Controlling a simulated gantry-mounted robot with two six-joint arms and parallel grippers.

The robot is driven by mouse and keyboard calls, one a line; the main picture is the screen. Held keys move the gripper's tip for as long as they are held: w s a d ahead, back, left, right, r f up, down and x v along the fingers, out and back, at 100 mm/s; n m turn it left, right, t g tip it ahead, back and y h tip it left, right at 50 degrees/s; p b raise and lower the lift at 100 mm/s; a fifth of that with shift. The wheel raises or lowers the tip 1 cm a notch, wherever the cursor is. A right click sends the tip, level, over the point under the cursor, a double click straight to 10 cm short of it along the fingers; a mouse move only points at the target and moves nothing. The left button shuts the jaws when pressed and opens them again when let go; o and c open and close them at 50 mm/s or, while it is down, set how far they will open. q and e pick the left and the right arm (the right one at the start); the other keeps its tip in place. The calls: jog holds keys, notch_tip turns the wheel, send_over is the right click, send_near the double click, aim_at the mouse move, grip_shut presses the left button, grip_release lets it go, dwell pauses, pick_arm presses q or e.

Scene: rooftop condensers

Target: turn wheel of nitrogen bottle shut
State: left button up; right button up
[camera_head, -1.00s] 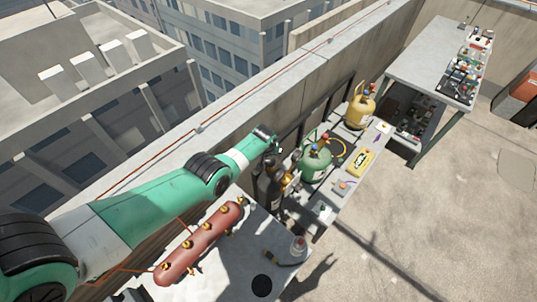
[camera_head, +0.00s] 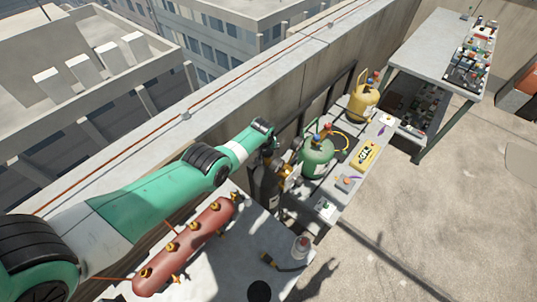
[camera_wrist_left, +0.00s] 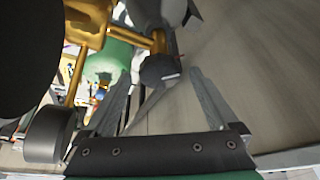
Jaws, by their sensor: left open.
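The nitrogen bottle appears to be the dark upright cylinder (camera_head: 267,187) beside the wall, partly hidden by my left arm. My left gripper (camera_head: 272,150) is just above its top in the head view. In the left wrist view my left gripper (camera_wrist_left: 160,78) is open, its two grey fingers apart. Brass valve fittings (camera_wrist_left: 87,25) cross the upper left there. A dark faceted knob (camera_wrist_left: 158,70), which may be the wheel, sits near the brass between the fingertips; I cannot tell whether they touch it. My right gripper is not in view.
A red-brown cylinder with brass fittings (camera_head: 185,245) lies on the nearer table. A parapet wall (camera_head: 215,105) runs close behind. Open floor (camera_head: 435,210) lies to the right.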

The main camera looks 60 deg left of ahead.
pick_arm(q)
jog(key=c, duration=1.4)
jog(key=shift+o, duration=0.2)
jog(key=shift+m, duration=0.3)
jog(key=shift+s+m+t+p, duration=0.1)
jog(key=shift+m+t+p, duration=0.2)
jog(key=shift+m+p, duration=0.15)
jog(key=m, duration=0.1)
jog(key=m+h, duration=0.1)
jog(key=m, duration=0.1)
jog(key=shift+a+f+t, duration=0.1)
jog(key=shift+a+t, duration=0.1)
jog(key=shift+t, duration=0.1)
jog(key=shift+m+h+b, duration=0.5)
jog(key=shift+m+h, duration=0.1)
jog(key=shift+m, duration=0.65)
jog(key=shift+m+t+h+b, duration=0.35)
jog(key=shift+m+b, duration=0.35)
jog(key=shift+m, duration=0.4)
